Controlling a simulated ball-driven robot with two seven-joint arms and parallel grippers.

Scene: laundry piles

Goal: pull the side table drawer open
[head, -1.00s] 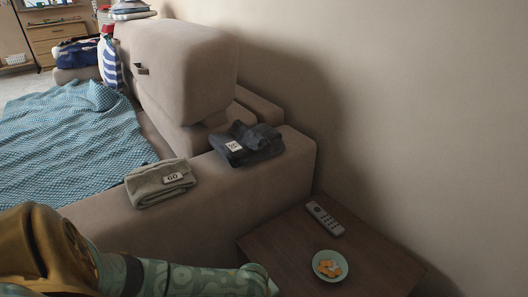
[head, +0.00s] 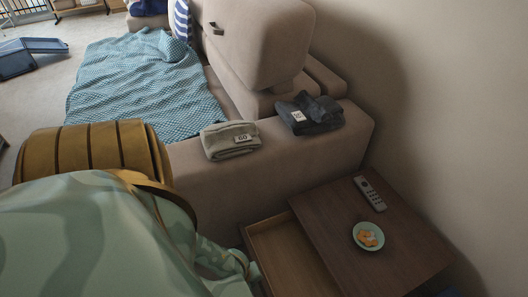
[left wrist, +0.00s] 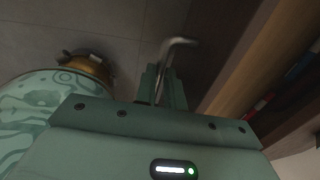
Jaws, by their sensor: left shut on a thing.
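The side table (head: 390,235) is dark brown wood and stands at the right in the head view. Its drawer (head: 285,250) is pulled out to the left, with its pale wooden inside visible and no contents seen there. In the left wrist view my left gripper (left wrist: 161,85) is shut on the metal drawer handle (left wrist: 178,42), a bent bar rising from between the fingers. Brown wood (left wrist: 235,60) of the furniture runs along the right of that view. In the head view my left arm hides the gripper and handle. My right gripper is not in view.
A remote (head: 369,193) and a green plate of snacks (head: 368,236) are on the tabletop. The sofa arm (head: 290,165) beside the table bears a grey folded cloth (head: 230,140) and a dark folded garment (head: 310,113). A wall (head: 450,120) closes off the right.

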